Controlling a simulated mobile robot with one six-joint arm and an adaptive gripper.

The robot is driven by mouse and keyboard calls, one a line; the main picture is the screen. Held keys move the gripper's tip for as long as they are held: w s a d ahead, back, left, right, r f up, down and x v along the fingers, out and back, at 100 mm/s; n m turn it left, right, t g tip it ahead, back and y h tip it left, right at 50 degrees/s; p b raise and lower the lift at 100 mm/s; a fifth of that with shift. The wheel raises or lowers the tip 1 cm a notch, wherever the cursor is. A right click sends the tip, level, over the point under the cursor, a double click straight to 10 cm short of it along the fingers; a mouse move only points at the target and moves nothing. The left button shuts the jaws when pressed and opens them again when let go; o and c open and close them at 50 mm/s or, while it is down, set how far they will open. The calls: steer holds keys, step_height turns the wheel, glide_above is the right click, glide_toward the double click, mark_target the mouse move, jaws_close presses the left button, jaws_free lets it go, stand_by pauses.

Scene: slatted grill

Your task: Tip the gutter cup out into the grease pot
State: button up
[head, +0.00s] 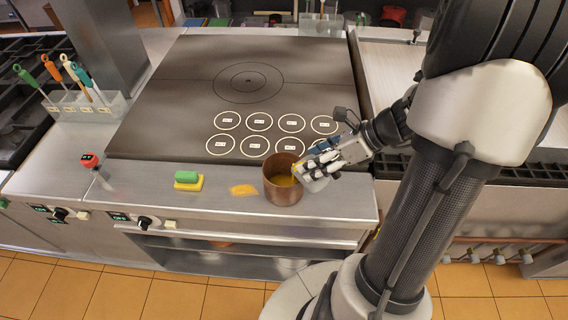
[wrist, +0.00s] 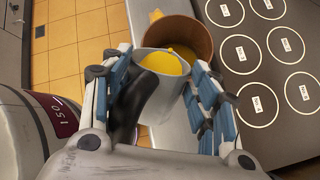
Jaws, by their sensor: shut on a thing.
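The grease pot (head: 283,194) is a copper pot standing on the steel front ledge, with yellow grease inside. My gripper (head: 322,162) is at the pot's right rim and is shut on the gutter cup (head: 316,184), a pale grey cup. The cup leans toward the pot, with yellow at its lip. In the wrist view the cup (wrist: 150,84) sits between my fingers (wrist: 162,78), and yellow grease shows in its mouth. The pot (wrist: 200,34) is just beyond it. Whether the cup touches the pot's rim I cannot tell.
A green and yellow sponge (head: 188,180) lies farther left, near a red-topped tool (head: 95,166). The dark griddle (head: 240,85) with white rings is behind. A rack of colored-handled tools (head: 88,105) stands left.

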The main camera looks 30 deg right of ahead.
steer(key=shift+w+a+g+p, duration=0.1)
steer(key=shift+w+g+p, duration=0.2)
steer(key=shift+p, duration=0.2)
steer(key=g+p, duration=0.1)
steer(key=p, duration=0.1)
steer(key=w+r+g+h+p, duration=0.1)
steer(key=p, duration=0.2)
steer(key=shift+a+r+h+p, duration=0.15)
steer(key=shift+a+h+p, duration=0.1)
steer(key=shift+h+p, duration=0.1)
steer(key=p, duration=0.1)
steer(key=w+g+p, duration=0.1)
steer(key=p, duration=0.1)
steer(key=shift+a+r+m, duration=0.2)
steer(key=shift+r+m, duration=0.05)
steer(key=shift+m, duration=0.05)
steer(key=p, duration=0.2)
steer(key=shift+w+a+r+g+h+p, duration=0.2)
steer(key=shift+w+g+h+p, duration=0.1)
steer(key=shift+g, duration=0.1)
steer(key=w+g+p, duration=0.1)
steer(key=p, duration=0.3)
steer(key=w+a+g+h+p, duration=0.1)
steer(key=w+g+p, duration=0.1)
steer(key=p, duration=0.3)
steer(key=shift+f+m, duration=0.2)
steer(key=shift+m, duration=0.1)
